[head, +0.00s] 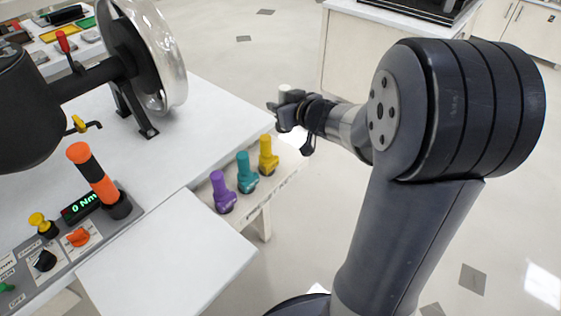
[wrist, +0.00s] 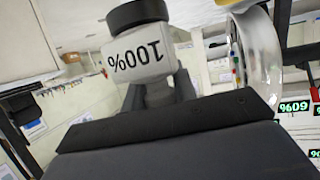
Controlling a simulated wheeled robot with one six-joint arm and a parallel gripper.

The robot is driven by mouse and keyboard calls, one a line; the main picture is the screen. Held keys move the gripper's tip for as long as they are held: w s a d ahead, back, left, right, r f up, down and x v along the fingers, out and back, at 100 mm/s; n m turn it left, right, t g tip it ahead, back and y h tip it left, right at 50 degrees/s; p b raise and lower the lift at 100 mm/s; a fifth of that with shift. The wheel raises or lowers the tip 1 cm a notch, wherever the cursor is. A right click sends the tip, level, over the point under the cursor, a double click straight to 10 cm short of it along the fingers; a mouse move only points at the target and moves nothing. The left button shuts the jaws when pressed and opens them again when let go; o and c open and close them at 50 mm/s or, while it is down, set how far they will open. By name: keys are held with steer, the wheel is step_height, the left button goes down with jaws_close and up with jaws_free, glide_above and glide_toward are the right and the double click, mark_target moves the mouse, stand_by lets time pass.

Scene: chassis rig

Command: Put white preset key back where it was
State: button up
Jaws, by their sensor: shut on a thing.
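The white preset key (wrist: 140,62) is in my gripper (wrist: 158,95), and its "100%" label reads upside down in the wrist view. In the head view my gripper (head: 290,112) is shut on the white key (head: 288,92), beyond the table's right corner and above the far end of the key rack (head: 252,206). The purple key (head: 222,191), teal key (head: 246,172) and yellow key (head: 267,155) stand upright in a row in the rack. My gripper is beyond the yellow key, apart from it. Any seat beyond the yellow key is hard to make out.
The white table (head: 205,110) carries a large silver wheel (head: 155,60) on a black stand. An orange-black handle (head: 95,178) and a "0 Nm" display (head: 80,208) are at the left. A white cabinet (head: 375,55) stands behind my arm. Floor beyond the rack is open.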

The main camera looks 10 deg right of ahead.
steer(key=shift+w+d+f+b, duration=0.25)
steer(key=shift+w+f+b, duration=0.05)
steer(key=shift+f+b, duration=0.1)
step_height(320, 180, down, 10)
steer(key=b, duration=0.6)
steer(key=shift+r+b, duration=0.2)
steer(key=shift+b, duration=0.15)
steer(key=shift+f, duration=0.2)
steer(key=o, duration=1)
